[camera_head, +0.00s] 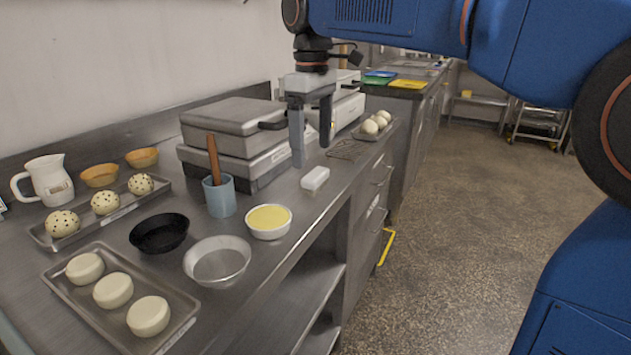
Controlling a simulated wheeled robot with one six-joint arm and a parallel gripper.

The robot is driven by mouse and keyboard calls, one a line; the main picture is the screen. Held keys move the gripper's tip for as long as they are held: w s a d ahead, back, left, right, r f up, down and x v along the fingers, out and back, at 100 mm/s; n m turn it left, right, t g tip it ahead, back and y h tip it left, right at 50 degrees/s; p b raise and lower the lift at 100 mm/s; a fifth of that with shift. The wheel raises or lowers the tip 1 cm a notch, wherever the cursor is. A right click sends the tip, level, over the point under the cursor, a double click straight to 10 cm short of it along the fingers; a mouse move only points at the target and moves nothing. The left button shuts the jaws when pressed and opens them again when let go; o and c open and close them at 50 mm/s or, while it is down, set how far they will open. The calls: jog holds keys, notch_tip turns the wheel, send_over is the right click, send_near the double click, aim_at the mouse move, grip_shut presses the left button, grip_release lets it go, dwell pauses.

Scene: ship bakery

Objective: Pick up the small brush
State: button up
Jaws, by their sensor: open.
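A brown wooden handle (213,157), likely the small brush, stands up out of a blue cup (220,197) on the steel counter. It leans slightly, and its lower end is hidden inside the cup. My gripper (311,155) points down with its two fingers apart and nothing visible between them. It is to the right of the cup, in front of the grey press and above the counter, apart from the handle.
A grey press (235,125) stands behind the cup. A bowl of yellow liquid (269,221), a black bowl (159,233) and a metal bowl (217,261) surround the cup's front. A white block (315,178) lies below my gripper. Trays of dough (190,318) are at left.

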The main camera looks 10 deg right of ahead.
aim_at(315, 173)
jog(key=shift+d+f, duration=0.15)
jog(key=shift+f, duration=1.7)
jog(key=shift+d+f, duration=0.15)
jog(key=shift+f, duration=1.7)
jog(key=shift+s, duration=0.1)
jog(key=c, duration=1.2)
jog(key=shift+c, duration=0.2)
jog(key=shift+r, duration=0.15)
notch_tip(315, 173, up, 10)
jog(key=shift+f, duration=0.1)
